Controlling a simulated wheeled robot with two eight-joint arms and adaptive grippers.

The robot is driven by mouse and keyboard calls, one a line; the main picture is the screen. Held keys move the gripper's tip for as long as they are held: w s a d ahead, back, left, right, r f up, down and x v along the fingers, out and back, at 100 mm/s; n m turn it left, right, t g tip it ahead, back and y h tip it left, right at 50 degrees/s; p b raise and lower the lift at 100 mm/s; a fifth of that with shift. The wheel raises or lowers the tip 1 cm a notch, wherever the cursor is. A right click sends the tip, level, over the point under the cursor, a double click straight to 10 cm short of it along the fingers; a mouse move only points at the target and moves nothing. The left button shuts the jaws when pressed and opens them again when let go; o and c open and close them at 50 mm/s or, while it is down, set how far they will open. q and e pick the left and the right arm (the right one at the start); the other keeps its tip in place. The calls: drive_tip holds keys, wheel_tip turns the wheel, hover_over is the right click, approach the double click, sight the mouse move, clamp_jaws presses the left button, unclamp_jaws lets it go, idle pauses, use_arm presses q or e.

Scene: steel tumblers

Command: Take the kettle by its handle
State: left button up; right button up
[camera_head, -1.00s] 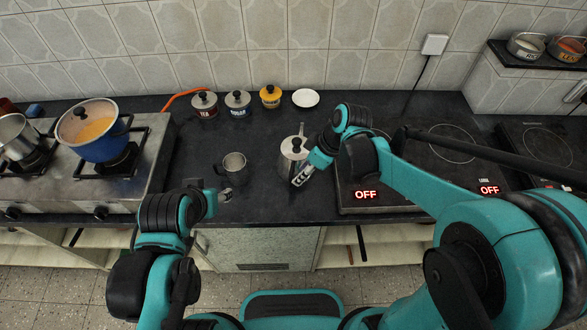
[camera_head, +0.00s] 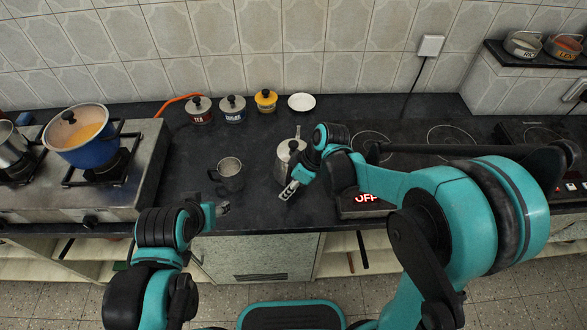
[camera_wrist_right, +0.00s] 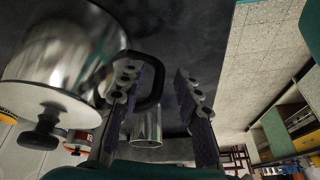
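The steel kettle (camera_head: 283,160), with a black lid knob, stands on the dark counter. In the right wrist view the kettle (camera_wrist_right: 62,50) fills the upper left, and its black handle (camera_wrist_right: 157,82) loops out between my fingers. My right gripper (camera_head: 289,191) is at the kettle's front side in the head view. In the right wrist view the gripper (camera_wrist_right: 160,95) is open, one finger close to the kettle and overlapping the handle, the other apart from it. My left gripper (camera_head: 222,208) is low over the counter's front edge; its fingers are too small to read.
A steel mug (camera_head: 229,176) stands left of the kettle. Lidded tea (camera_head: 200,112) and sugar (camera_head: 233,110) pots, a yellow pot (camera_head: 265,102) and a white saucer (camera_head: 301,102) line the back. A blue pot (camera_head: 90,140) is on the left stove; a cooktop lies right.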

clamp_jaws()
drive_tip(key=shift+r, duration=0.2)
